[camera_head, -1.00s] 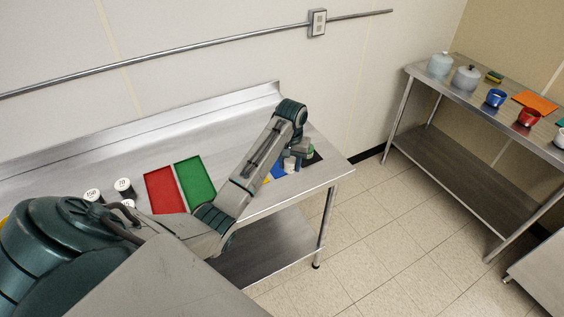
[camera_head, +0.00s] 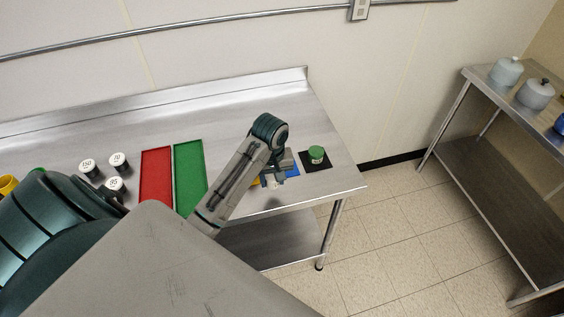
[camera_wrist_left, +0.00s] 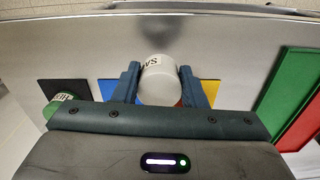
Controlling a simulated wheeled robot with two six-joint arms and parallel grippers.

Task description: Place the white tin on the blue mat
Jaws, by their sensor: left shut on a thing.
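My left gripper (camera_head: 273,178) is shut on the white tin (camera_head: 271,183), near the right end of the steel table. In the left wrist view, the tin (camera_wrist_left: 160,82) sits between the two blue-grey fingers (camera_wrist_left: 158,84), its dark lettering partly visible. The blue mat (camera_head: 291,168) shows just right of the gripper in the head view, partly hidden by it. In the wrist view a strip of the blue mat (camera_wrist_left: 106,89) shows beside the left finger. The tin appears beside the mat's left part; its height above the table is unclear. My right gripper is not in view.
A green-lidded tin (camera_head: 316,153) stands on a black mat (camera_head: 326,164) at right. A yellow mat (camera_head: 255,182) is partly hidden left of the gripper. Green (camera_head: 190,178) and red (camera_head: 156,178) trays and several labelled jars (camera_head: 88,167) stand further left.

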